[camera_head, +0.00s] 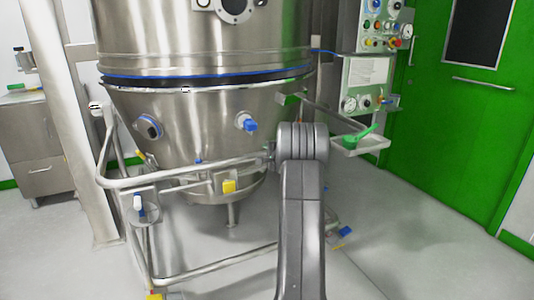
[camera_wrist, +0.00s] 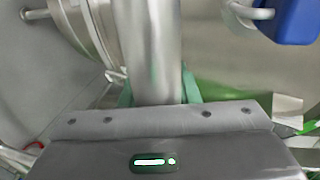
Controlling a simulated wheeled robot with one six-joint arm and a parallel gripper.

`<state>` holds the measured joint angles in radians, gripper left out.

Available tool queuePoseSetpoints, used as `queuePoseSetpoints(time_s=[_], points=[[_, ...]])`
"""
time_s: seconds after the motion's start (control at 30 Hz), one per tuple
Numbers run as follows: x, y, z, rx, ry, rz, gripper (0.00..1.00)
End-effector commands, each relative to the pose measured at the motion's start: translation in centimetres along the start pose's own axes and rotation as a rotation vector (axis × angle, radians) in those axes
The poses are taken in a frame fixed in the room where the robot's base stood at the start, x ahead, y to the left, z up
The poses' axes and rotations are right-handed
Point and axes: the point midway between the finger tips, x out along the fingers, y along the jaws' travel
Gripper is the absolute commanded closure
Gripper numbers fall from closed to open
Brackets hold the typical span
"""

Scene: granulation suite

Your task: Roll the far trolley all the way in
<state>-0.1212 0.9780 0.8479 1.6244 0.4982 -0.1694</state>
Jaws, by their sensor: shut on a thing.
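The trolley is a tubular steel frame (camera_head: 190,171) carrying a conical steel bowl (camera_head: 190,125). The bowl sits beneath a large steel cylinder (camera_head: 190,40) with a blue seal ring. A narrow dark gap shows between them. My arm reaches to the right part of the trolley's front rail, and my gripper is hidden behind the arm in the head view. In the wrist view my gripper (camera_wrist: 158,88) is shut on the steel rail tube (camera_wrist: 148,45), with green fingers on both sides of it. A blue-handled fitting (camera_wrist: 296,20) is at upper right.
A green door (camera_head: 465,110) is beyond. A steel cabinet (camera_head: 35,145) and white post (camera_head: 75,120) stand at left. Floor at right (camera_head: 420,250) is clear.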

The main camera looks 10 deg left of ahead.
Motion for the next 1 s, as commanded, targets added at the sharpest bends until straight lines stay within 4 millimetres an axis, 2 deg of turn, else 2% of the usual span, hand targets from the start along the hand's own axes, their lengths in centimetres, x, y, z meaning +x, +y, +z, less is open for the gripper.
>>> queuePoseSetpoints(time_s=[0.03,0.1,0.13,0.43,0.57,0.67,1.0], points=[[0.0,-0.9,0.1,-0.004,-0.001,-0.012,0.67],[0.0,-0.8,0.1,-0.003,-0.001,-0.011,0.53],[0.0,-0.8,0.1,-0.003,0.0,-0.01,0.5],[-0.2,-0.4,0.0,-0.001,0.001,-0.005,0.5],[-1.2,-0.3,-0.1,0.0,0.001,-0.004,0.5],[-2.7,-0.3,-0.1,-0.001,0.002,-0.004,0.5],[-10.1,-0.4,-0.1,-0.001,0.002,-0.005,0.5]])
